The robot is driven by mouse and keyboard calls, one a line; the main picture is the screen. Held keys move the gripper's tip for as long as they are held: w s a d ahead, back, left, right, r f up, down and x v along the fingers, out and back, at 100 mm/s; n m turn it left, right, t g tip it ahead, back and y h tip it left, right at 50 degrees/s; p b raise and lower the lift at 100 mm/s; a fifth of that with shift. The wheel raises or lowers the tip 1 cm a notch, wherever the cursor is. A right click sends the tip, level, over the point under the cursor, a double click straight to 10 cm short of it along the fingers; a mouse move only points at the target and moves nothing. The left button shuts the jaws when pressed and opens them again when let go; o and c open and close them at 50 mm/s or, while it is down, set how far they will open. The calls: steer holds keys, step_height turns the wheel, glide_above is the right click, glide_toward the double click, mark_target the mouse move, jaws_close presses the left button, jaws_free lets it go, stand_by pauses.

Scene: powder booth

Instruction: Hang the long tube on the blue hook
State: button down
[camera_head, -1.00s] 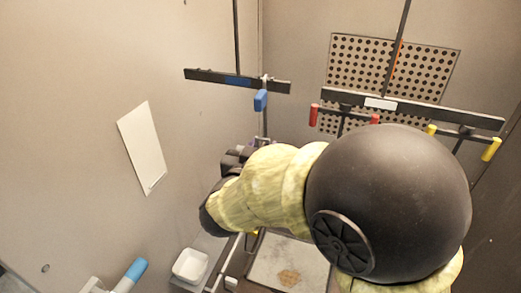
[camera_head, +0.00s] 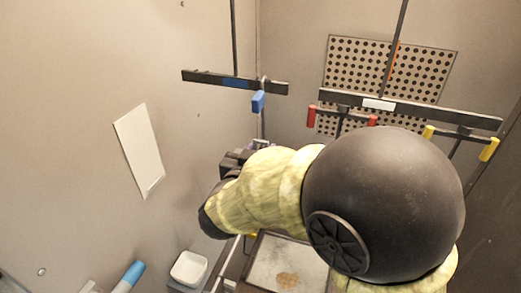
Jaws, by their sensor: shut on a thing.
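The blue hook (camera_head: 258,102) hangs from the dark bar with a blue label (camera_head: 236,82), near the back left corner. My gripper (camera_head: 236,160) shows only in part as dark pieces at the far end of my yellow-sleeved arm, below and a little left of the blue hook. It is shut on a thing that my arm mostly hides. A small purple bit (camera_head: 263,145) shows just right of it; I cannot tell what it belongs to. I cannot make out the long tube for certain. The blue hook looks empty, and my gripper is apart from it.
A second dark bar (camera_head: 450,112) at right carries red hooks (camera_head: 311,116) and yellow hooks (camera_head: 489,149), before a perforated panel (camera_head: 425,75). A white box (camera_head: 189,268), a blue-ended cylinder (camera_head: 133,273) and a stained tray (camera_head: 262,262) are low down. A white sheet (camera_head: 139,150) is on the left wall.

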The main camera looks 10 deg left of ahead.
steer(key=shift+f, duration=0.35)
stand_by(0.3)
steer(key=c, duration=0.9)
jaws_free()
steer(key=s+b, duration=0.1)
steer(key=s, duration=0.4)
steer(key=s+a+b, duration=0.1)
steer(key=s+b, duration=0.1)
steer(key=s, duration=0.4)
steer(key=s+b, duration=0.2)
steer(key=s, duration=0.4)
steer(key=shift+s+a+r, duration=0.15)
steer(key=shift+a+r, duration=0.05)
steer(key=shift+r, duration=0.15)
